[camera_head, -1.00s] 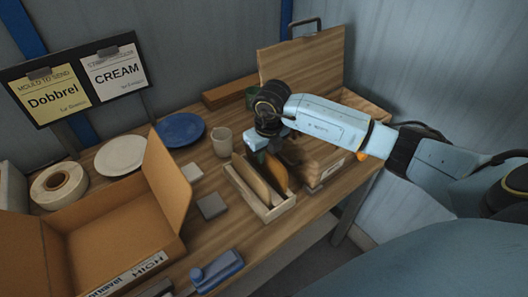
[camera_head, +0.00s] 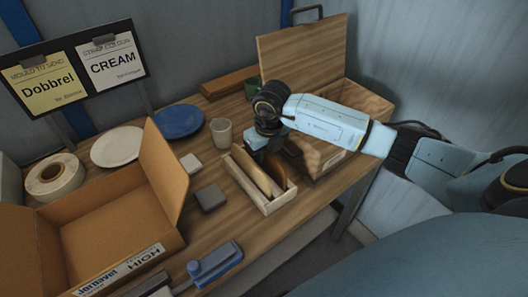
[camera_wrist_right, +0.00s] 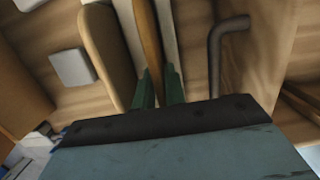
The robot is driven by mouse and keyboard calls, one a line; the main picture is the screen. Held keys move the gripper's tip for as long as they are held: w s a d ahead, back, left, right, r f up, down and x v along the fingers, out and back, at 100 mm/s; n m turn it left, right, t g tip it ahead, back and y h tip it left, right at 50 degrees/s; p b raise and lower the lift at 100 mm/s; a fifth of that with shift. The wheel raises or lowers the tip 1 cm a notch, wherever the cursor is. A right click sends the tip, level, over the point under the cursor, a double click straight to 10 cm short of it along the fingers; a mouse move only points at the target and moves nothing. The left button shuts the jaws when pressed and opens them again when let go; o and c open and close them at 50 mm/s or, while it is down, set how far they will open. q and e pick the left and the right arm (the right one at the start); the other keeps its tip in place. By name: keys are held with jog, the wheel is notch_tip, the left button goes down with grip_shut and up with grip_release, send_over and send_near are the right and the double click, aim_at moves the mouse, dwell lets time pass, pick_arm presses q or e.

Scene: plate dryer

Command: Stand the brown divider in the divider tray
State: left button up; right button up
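The pale wooden divider tray (camera_head: 263,208) stands near the front edge of the bench in the head view. A tan divider (camera_head: 252,171) stands tilted in it and also shows in the right wrist view (camera_wrist_right: 108,52). The brown divider (camera_head: 278,170) stands beside it, its lower part within the tray. My right gripper (camera_head: 272,150) is over the tray. In the right wrist view its green fingers (camera_wrist_right: 160,90) are closed about the brown divider (camera_wrist_right: 148,36), one on each side. The divider's lower edge is hidden. My left gripper is not in view.
An open wooden box (camera_head: 345,135) stands close to the right of the tray. An open cardboard box (camera_head: 110,235) and a blue tool (camera_head: 215,264) are further left and in front.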

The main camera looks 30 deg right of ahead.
jog(key=o, duration=0.4)
jog(key=r, duration=0.4)
jog(key=s+r, duration=0.1)
jog(key=r, duration=0.3)
jog(key=s+r, duration=0.1)
jog(key=r, duration=0.4)
jog(key=shift+r, duration=0.1)
